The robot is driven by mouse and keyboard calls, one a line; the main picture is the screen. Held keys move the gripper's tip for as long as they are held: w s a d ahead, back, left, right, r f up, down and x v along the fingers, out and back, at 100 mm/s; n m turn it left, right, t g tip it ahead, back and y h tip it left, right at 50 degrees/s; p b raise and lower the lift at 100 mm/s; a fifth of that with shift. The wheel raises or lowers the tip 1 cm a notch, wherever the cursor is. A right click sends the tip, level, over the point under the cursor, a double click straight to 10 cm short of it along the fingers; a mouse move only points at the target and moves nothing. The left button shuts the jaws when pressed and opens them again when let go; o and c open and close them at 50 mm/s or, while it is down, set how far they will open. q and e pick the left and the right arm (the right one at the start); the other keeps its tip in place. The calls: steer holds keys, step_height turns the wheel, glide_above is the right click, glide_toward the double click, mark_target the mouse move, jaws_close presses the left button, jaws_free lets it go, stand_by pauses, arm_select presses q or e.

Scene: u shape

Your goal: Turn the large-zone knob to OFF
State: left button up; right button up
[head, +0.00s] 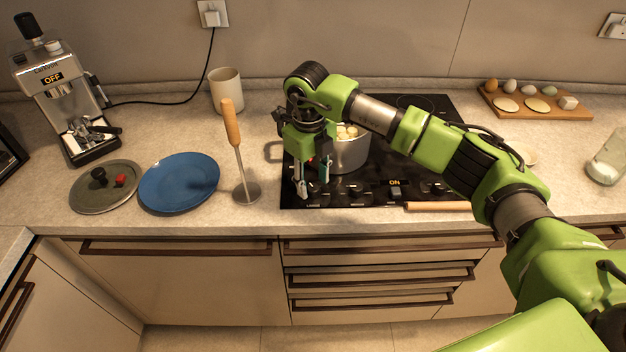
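The black cooktop (366,190) is set into the counter. A row of dark knobs runs along its front edge, and a small display (394,182) there reads ON. A label that seems to read LARGE (313,206) is at the left end of the row. My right gripper (313,186) points down over this left front corner. Its two fingers are apart, just above or around the spot of the large-zone knob. I cannot tell whether they touch it; the knob is mostly hidden by the fingers. My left gripper is not in view.
A pot (350,155) with pale pieces stands behind my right gripper. A wooden-handled masher (236,150), blue plate (180,183), lid (105,188) and mug (226,92) are to the left. A rolling pin or wooden handle (437,206) lies at the cooktop's front edge.

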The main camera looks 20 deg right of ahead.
steer(key=shift+f, duration=0.85)
steer(key=shift+c, duration=0.7)
steer(key=c, duration=1)
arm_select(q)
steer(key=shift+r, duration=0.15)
arm_select(e)
steer(key=shift+o, duration=0.2)
